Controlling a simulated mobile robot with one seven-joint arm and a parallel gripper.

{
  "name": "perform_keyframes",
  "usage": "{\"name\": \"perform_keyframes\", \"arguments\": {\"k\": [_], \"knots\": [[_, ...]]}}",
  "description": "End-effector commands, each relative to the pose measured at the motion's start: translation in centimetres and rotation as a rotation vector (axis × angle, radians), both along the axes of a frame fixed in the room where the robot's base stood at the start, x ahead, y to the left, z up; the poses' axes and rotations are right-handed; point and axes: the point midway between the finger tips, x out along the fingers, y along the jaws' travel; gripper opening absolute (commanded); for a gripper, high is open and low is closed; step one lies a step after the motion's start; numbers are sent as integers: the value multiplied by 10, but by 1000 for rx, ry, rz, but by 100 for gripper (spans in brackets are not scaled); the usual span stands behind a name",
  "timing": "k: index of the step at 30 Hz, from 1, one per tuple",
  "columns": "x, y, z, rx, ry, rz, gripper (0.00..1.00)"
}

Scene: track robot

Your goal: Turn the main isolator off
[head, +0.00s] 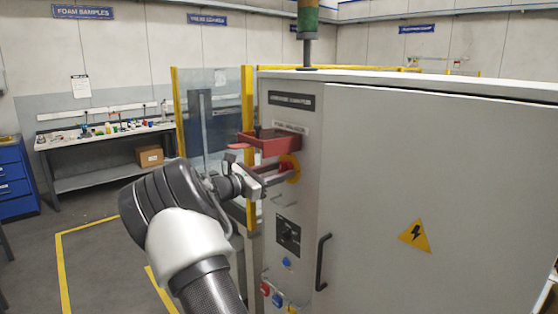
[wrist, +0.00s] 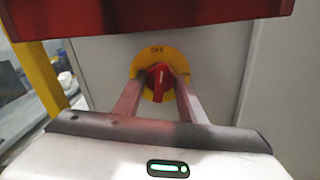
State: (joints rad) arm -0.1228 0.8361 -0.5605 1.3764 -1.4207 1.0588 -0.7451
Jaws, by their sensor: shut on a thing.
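The main isolator shows in the wrist view as a red knob (wrist: 159,77) on a round yellow plate (wrist: 174,58) with small dark lettering at its top. The knob's grip stands close to upright, with a pale mark on it. My gripper (wrist: 158,86) has one finger on each side of the knob and is shut on it. In the head view my gripper (head: 277,176) reaches the narrow face of the grey cabinet (head: 365,115). The yellow plate (head: 292,165) shows there, but my fingers hide most of the knob.
A red tray-like box (head: 270,143) juts out just above my gripper. Below are a black rotary switch (head: 288,236), a blue button (head: 287,263) and a door handle (head: 322,262). A glass panel with yellow posts (head: 248,110) stands behind. Floor at left is open.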

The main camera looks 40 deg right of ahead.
Motion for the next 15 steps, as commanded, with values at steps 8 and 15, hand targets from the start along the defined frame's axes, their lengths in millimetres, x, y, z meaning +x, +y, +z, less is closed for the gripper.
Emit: {"name": "perform_keyframes", "arguments": {"k": [8, 15], "knots": [[0, 1, 3, -13, 157, 0, 14], [0, 0, 2, -18, 221, 0, 14]]}}
